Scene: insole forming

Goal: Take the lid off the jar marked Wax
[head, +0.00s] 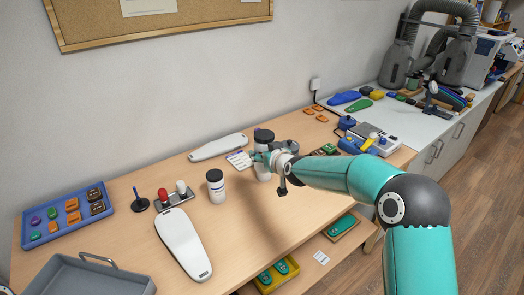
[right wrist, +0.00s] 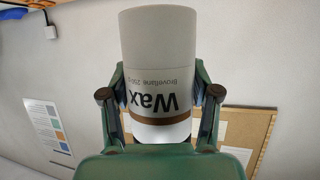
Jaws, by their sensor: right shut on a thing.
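The jar marked Wax (right wrist: 158,60) fills the middle of the right wrist view, its printing upside down there. It has a grey-white body with a brown band, and my gripper's palm hides its top end. In the head view a white jar with a dark lid (head: 264,136) stands at my right gripper (head: 266,158). My right gripper is shut around this jar's body, below the lid; its fingers also show on both sides in the right wrist view (right wrist: 158,105). I cannot tell whether the jar touches the table. My left gripper is not in view.
Another dark-lidded jar (head: 216,187) stands to the left on the wooden table (head: 130,238). A white insole-shaped form (head: 183,243), a blue tray (head: 68,218) with small blocks and a grey bin (head: 92,277) are further left. Devices (head: 368,139) stand on the right.

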